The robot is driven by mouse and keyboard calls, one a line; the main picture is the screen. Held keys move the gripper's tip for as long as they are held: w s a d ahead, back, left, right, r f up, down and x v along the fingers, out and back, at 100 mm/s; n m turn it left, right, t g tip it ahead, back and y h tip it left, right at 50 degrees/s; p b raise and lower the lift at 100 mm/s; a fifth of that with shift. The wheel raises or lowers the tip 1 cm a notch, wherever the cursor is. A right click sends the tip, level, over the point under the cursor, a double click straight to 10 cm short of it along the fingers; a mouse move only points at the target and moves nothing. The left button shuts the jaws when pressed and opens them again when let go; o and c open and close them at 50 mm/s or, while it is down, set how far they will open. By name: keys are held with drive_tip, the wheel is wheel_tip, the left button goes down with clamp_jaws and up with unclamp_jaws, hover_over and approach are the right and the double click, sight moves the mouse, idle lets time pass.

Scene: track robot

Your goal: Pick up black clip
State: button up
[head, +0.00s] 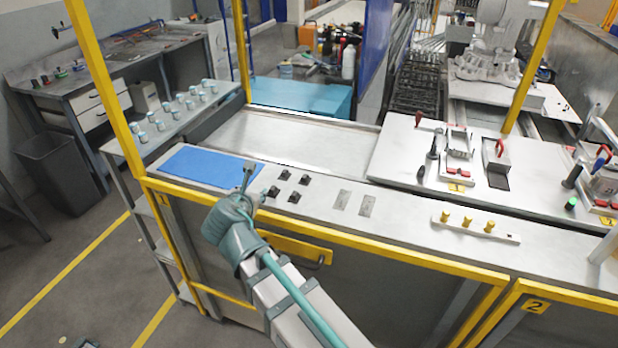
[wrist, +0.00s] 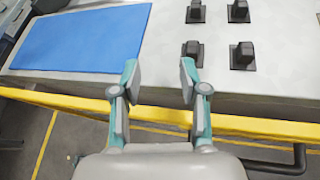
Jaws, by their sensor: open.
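Several black clips stand on the pale worktop in a small two-row group. In the wrist view, two are in the near row, a left one (wrist: 193,53) and a right one (wrist: 241,56). Two more are behind them, a left one (wrist: 196,11) and a right one (wrist: 238,11). The group also shows in the head view, including a far left clip (head: 285,174) and a near right clip (head: 294,196). My gripper (wrist: 159,72) is open, with nothing between its fingers. In the head view, my gripper (head: 256,182) partly covers the worktop.
A blue mat (wrist: 82,38) lies left of the clips. A yellow rail (wrist: 160,112) runs along the worktop's front edge. Two grey plates (head: 354,202) lie right of the clips, and a white strip with yellow pegs (head: 476,227) is farther right. A yellow post (head: 100,90) stands left.

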sight(304, 177)
drive_tip(key=d+h, duration=0.1)
drive_tip(key=d, duration=0.2)
drive_tip(key=d+h, duration=0.1)
drive_tip(key=d, duration=0.2)
drive_tip(key=d+h, duration=0.1)
drive_tip(key=d, duration=0.2)
drive_tip(key=shift+w+d+r+m+h, duration=0.3)
drive_tip(key=shift+d+r+m+h, duration=0.05)
drive_tip(key=shift+r+m+h, duration=0.05)
drive_tip(key=p+x, duration=0.1)
drive_tip(key=x, duration=0.3)
drive_tip(key=shift+w, duration=0.2)
drive_tip(key=shift+w+d+f, duration=0.25)
drive_tip(key=shift+w, duration=0.15)
drive_tip(key=p+x, duration=0.1)
drive_tip(key=x, duration=0.1)
drive_tip(key=p+x, duration=0.1)
drive_tip(key=x, duration=0.1)
drive_tip(key=shift+w+r, duration=0.15)
drive_tip(key=shift+w, duration=0.15)
drive_tip(key=shift+w+d+f, duration=0.15)
drive_tip(key=shift+w+f, duration=0.1)
drive_tip(key=shift+w, duration=0.1)
drive_tip(key=shift+c, duration=0.2)
drive_tip(key=c, duration=0.4)
